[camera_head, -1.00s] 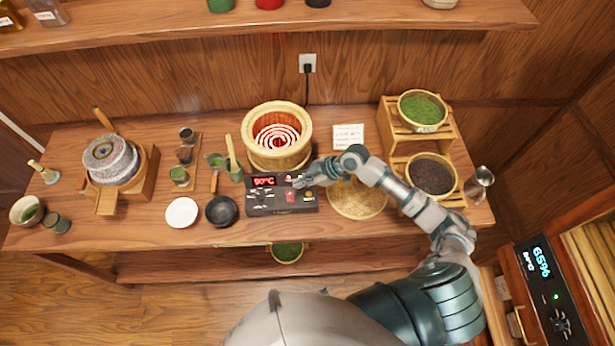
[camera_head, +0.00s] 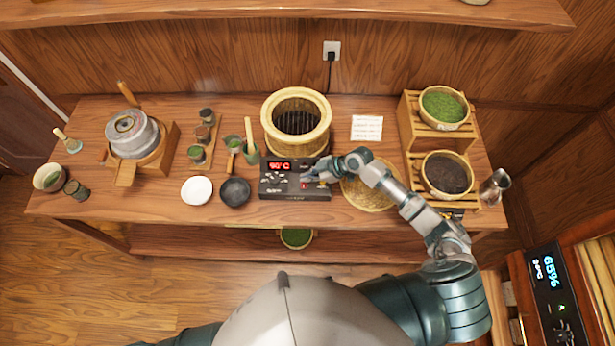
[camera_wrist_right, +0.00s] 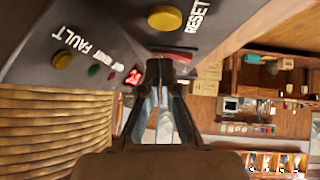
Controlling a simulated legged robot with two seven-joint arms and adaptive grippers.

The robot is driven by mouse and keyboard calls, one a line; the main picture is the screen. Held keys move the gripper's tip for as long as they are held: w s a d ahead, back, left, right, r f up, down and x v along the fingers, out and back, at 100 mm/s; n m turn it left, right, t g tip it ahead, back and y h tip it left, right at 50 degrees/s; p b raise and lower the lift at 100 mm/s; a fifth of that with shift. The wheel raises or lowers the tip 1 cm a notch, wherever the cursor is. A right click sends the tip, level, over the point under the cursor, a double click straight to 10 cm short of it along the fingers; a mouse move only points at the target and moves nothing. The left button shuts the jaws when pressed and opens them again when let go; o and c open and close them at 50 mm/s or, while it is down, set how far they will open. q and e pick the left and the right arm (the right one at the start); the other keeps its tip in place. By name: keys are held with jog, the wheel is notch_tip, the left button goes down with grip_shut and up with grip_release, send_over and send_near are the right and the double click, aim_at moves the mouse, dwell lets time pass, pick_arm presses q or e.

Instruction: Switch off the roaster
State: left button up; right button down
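The roaster (camera_head: 322,128) is a round woven basket at the back middle of the table, with dark, unlit coils inside. Its black control panel (camera_head: 268,191) stands in front with a lit red temperature display (camera_head: 280,166). A red switch (camera_head: 304,186) is on the panel's right part; it also shows in the right wrist view (camera_wrist_right: 178,52). My right gripper (camera_head: 312,176) is over the panel beside this switch. In the right wrist view its fingertips (camera_wrist_right: 170,76) come together just at the switch, with nothing between them; contact is unclear. My left gripper is out of view.
A flat woven tray (camera_head: 372,199) lies under my right forearm. A wooden rack (camera_head: 411,128) with two baskets stands at the right. A white dish (camera_head: 197,190) and a black dish (camera_head: 235,192) lie left of the panel. A stone mill (camera_head: 133,134) is farther left.

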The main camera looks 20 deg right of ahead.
jog(key=shift+s+d+f, duration=0.15)
jog(key=shift+f, duration=0.05)
jog(key=shift+s, duration=0.1)
